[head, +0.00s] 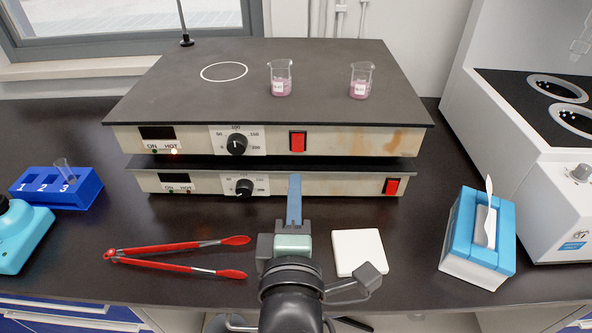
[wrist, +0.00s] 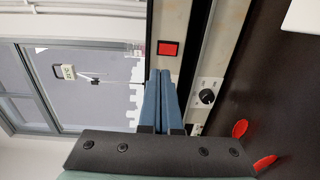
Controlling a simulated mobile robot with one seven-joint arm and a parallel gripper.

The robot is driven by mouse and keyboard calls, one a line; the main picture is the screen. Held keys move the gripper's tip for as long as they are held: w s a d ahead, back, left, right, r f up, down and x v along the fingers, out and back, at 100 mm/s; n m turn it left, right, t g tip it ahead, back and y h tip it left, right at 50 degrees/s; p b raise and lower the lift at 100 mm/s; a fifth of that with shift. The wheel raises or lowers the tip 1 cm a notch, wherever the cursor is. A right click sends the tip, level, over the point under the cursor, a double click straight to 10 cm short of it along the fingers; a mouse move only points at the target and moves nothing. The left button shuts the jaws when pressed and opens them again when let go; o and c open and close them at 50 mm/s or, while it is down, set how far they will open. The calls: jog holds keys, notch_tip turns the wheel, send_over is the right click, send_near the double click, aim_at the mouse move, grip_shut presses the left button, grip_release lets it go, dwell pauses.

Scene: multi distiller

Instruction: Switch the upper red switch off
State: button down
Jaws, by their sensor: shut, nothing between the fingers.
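The upper red switch (head: 298,141) sits on the front panel of the upper hotplate (head: 360,140), right of its dial. It also shows in the wrist view (wrist: 168,48), just beyond my fingertips. My gripper (head: 294,180) is shut and empty, its blue fingers in front of the lower hotplate panel, a little below the upper switch in the head view. The fingers also show in the wrist view (wrist: 159,74). I cannot tell their exact distance from the panel. The upper hotplate's HOT light glows.
The lower hotplate has its own red switch (head: 391,186) at right and a dial (head: 244,187). Two beakers (head: 281,78) of pink liquid stand on the upper plate. Red tongs (head: 180,247), a white square tile (head: 358,252) and a tissue box (head: 478,240) lie on the dark bench.

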jog(key=shift+s+r, duration=0.15)
jog(key=shift+s, duration=1.35)
